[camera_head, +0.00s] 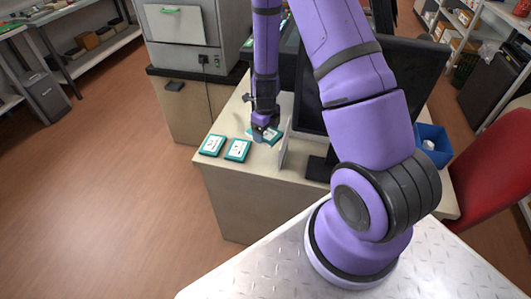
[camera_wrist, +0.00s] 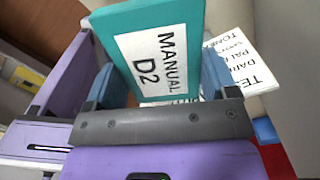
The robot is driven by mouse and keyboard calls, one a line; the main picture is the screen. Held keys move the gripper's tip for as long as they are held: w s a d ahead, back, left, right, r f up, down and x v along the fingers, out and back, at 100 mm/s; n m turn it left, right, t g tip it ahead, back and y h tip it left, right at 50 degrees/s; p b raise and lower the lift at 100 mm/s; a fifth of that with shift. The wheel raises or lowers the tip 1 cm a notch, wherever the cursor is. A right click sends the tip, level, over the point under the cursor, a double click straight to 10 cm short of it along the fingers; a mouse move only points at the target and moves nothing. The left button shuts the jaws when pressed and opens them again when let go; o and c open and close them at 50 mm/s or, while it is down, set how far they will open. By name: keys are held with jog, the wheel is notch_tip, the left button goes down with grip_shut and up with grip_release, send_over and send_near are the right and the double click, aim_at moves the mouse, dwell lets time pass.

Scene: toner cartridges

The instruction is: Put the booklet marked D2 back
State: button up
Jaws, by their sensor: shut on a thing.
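The booklet marked D2 (camera_wrist: 155,45) is teal with a white label reading MANUAL D2. In the wrist view it stands between the two blue-grey fingers of my gripper (camera_wrist: 157,75), which is shut on it. In the head view my gripper (camera_head: 262,131) points down over the desk (camera_head: 228,176), with the teal booklet (camera_head: 273,137) at its fingertips. I cannot tell whether the booklet touches the desk. Two other teal booklets with white labels, the left one (camera_head: 212,145) and the right one (camera_head: 237,150), lie flat on the desk; their markings are too small to read.
A white upright panel (camera_head: 285,147) stands right of my gripper, before a dark monitor (camera_head: 400,75). A white card with partly hidden black print (camera_wrist: 238,60) shows behind the booklet in the wrist view. A blue bin (camera_head: 433,148) and red chair (camera_head: 492,170) are at right.

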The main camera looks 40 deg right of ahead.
aim_at(266, 157)
notch_tip(266, 157, down, 11)
jog(key=shift+r, duration=0.1)
dwell(0.5)
jog(key=o, duration=0.9)
jog(key=shift+o, duration=0.2)
